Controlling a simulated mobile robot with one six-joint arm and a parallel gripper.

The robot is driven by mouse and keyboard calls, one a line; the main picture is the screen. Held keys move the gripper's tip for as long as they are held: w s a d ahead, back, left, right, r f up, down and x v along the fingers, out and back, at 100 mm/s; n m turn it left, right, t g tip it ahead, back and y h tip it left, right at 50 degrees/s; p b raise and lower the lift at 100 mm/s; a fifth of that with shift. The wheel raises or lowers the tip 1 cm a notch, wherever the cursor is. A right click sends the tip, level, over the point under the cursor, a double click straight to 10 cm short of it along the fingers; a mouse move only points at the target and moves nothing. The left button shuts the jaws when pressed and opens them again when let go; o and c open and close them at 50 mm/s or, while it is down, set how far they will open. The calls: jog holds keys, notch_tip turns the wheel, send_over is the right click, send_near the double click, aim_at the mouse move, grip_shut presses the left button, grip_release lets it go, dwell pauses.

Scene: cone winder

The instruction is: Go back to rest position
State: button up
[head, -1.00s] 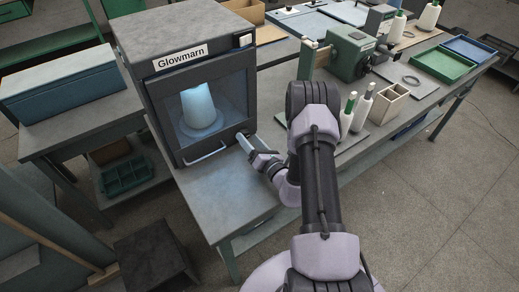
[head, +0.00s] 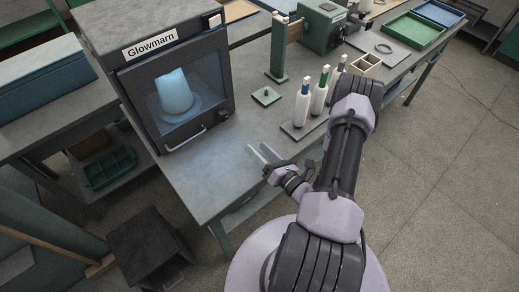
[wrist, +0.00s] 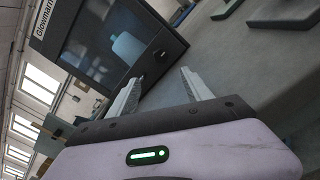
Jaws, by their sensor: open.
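My gripper (head: 262,155) is open, with nothing between its two pale fingers. It is above the bench top in front of the Glowmarn cabinet (head: 166,70), to the right of the door handle and apart from the cabinet. In the wrist view my gripper (wrist: 160,88) shows both fingers spread, pointing toward the cabinet (wrist: 85,45). The cabinet door is shut. A pale cone (head: 174,92) stands lit behind its window; it also shows in the wrist view (wrist: 127,47).
Several bottle-like spindles (head: 302,104) stand on a small board right of my gripper. A small green pad (head: 266,96) lies behind. A winding machine (head: 322,26) and green tray (head: 414,29) are farther back. Floor at the right (head: 440,190) is clear.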

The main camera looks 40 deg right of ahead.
jog(key=a+r+n+g+y, duration=1)
jog(key=a+r+n+y, duration=0.5)
jog(key=a+r+n, duration=0.45)
jog(key=s+a+r+n+g+h, duration=0.1)
jog(key=s+a+n+g+h, duration=0.25)
jog(key=s+n, duration=0.25)
jog(key=s+a+r+n+g+h, duration=0.25)
jog(key=s+n+g+h, duration=0.2)
jog(key=s+n, duration=0.25)
jog(key=d+r+n+t+h, duration=0.4)
jog(key=r+n+t+h, duration=0.1)
jog(key=r+n, duration=0.1)
jog(key=shift+w+t+h, duration=0.15)
jog(key=shift+t+h, duration=0.15)
jog(key=shift+t, duration=0.1)
